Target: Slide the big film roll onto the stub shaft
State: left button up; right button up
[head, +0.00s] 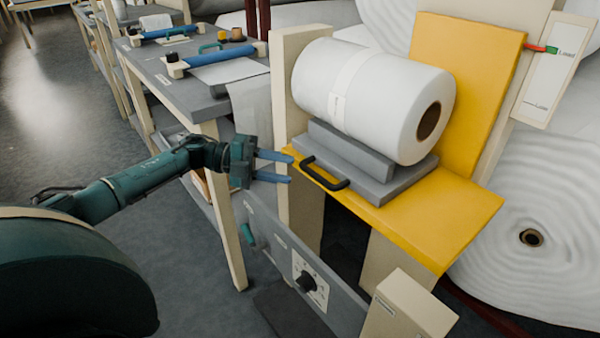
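The big white film roll (365,98) lies on its side on a grey cradle (400,178). A paper band wraps it, and the brown hollow core (429,121) shows at its right end. The cradle stands on a yellow shelf (445,222) and has a black handle (322,174) at its front left. My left gripper (290,167) has its two blue fingers apart with nothing between them. It is just left of the handle, near the shelf's left edge, and I cannot tell if it touches. My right gripper is not in view. I cannot make out the stub shaft.
A grey control box with a dial (307,283) sits below. A workbench (200,105) with blue rollers is at the left. Large white rolls (535,200) fill the right.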

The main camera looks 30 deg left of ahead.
pick_arm(q)
jog(key=v, duration=0.7)
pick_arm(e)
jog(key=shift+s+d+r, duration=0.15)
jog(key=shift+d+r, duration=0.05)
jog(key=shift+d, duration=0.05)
pick_arm(q)
jog(key=shift+a, duration=0.1)
